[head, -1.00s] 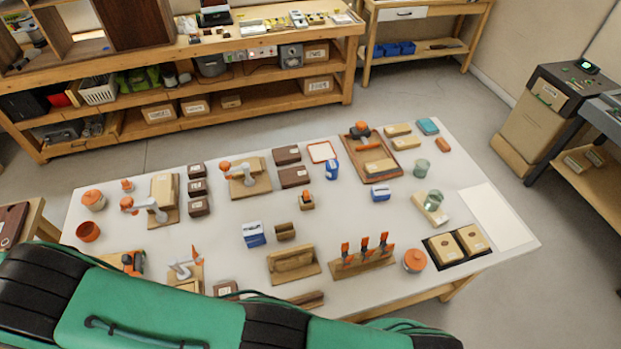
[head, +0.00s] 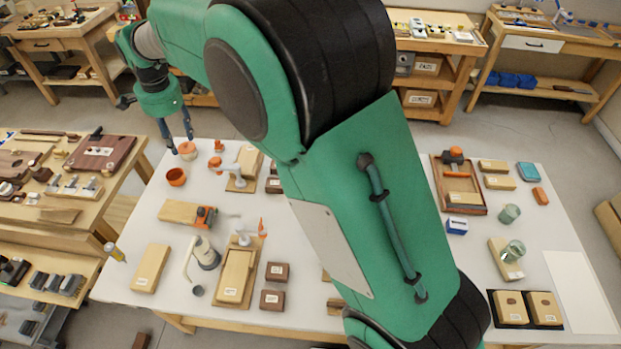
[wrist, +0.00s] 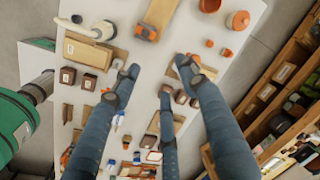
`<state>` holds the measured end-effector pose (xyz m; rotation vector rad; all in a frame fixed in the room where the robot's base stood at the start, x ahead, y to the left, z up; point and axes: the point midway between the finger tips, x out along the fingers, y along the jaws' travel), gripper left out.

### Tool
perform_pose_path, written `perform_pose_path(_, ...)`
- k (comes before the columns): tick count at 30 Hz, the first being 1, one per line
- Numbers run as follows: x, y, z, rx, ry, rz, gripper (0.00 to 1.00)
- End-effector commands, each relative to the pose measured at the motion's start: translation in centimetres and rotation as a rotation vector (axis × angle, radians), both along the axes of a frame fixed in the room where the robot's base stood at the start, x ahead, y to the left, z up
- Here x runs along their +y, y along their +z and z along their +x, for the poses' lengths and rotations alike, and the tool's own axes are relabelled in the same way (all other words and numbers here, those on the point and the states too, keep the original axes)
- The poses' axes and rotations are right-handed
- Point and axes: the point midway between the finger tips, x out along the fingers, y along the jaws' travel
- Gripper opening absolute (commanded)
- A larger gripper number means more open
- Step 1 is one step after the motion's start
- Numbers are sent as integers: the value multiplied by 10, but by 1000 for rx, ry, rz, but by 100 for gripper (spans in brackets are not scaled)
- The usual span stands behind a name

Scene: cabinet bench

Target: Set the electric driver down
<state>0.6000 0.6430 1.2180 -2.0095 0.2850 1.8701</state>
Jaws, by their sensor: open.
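My gripper (head: 178,138) hangs over the far left corner of the white table (head: 140,225), close to an orange lidded jar (head: 188,148). Its dark fingers are spread in the wrist view (wrist: 160,80), with nothing held between them. An orange and black tool (head: 206,216) with a pale shaft lies by a wooden block (head: 178,212) on the table's left part; it may be the electric driver. It also shows in the wrist view (wrist: 147,33), apart from my fingers. Another orange and black tool (head: 456,157) is in the brown tray (head: 440,190). I cannot tell which is the driver.
An orange cup (head: 176,177) stands near the far left corner. A cream spouted vessel (head: 205,255) and wooden blocks (head: 150,268) fill the near left. My arm hides the table's middle. A bare white sheet (head: 580,290) lies at right. A workbench (head: 120,175) adjoins at left.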

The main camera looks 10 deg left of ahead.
Motion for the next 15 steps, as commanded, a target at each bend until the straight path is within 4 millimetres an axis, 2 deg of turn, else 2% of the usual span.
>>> perform_pose_path(1, -21, 15, 6, -10, 4, 5, 44)
perform_pose_path(7, -96, 59, 19, -45, 39, 14, 44)
perform_pose_path(15, -200, 108, 20, -97, 85, 17, 44)
